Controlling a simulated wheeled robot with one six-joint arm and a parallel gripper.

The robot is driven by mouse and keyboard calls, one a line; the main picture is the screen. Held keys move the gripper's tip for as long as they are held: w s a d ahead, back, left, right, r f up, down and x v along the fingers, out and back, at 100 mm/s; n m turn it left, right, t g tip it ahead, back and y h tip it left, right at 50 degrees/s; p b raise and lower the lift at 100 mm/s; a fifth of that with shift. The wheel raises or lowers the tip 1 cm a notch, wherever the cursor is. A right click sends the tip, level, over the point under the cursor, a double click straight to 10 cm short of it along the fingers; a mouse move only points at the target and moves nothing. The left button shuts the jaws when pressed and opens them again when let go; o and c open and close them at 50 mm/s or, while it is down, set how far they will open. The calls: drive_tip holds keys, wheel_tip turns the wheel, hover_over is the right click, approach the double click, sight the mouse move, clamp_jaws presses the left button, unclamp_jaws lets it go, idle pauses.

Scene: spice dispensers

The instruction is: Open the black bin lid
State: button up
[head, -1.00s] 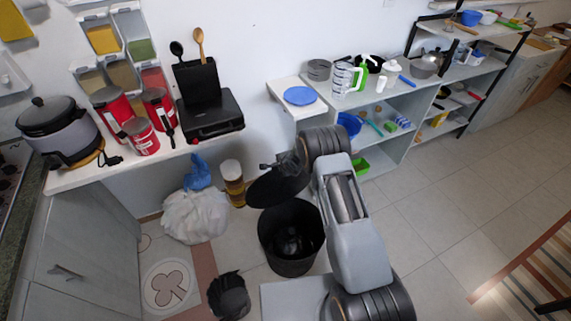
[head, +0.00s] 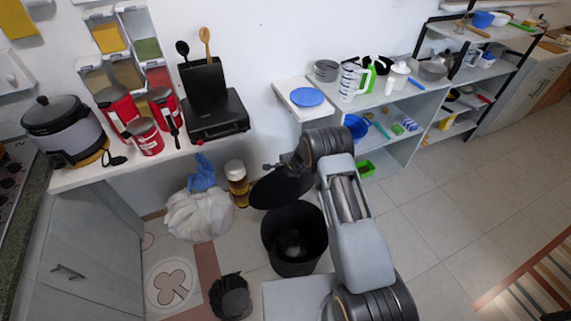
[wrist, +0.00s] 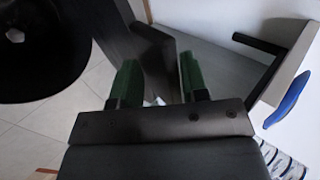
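The black bin (head: 294,250) stands on the floor, its mouth uncovered and its inside visible. Its round black lid (head: 275,192) is raised, tilted up at the back of the bin. My gripper (head: 270,166) is just above the lid's upper edge; in the head view I cannot tell whether it touches. In the wrist view my gripper (wrist: 160,82) shows two green fingers standing apart, with a dark bar behind the gap and nothing clearly pinched. A round black shape, apparently the bin (wrist: 40,60), fills the upper left there.
A white bag (head: 198,214) and a jar with a white lid (head: 237,183) stand left of the bin. A small dark basket (head: 231,297) is in front. The shelf unit (head: 392,150) stands right of my arm.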

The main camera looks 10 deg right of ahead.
drive_tip(key=shift+r, duration=0.1)
drive_tip(key=shift+r, duration=0.15)
drive_tip(key=v, duration=1.3)
drive_tip(key=shift+s, duration=0.3)
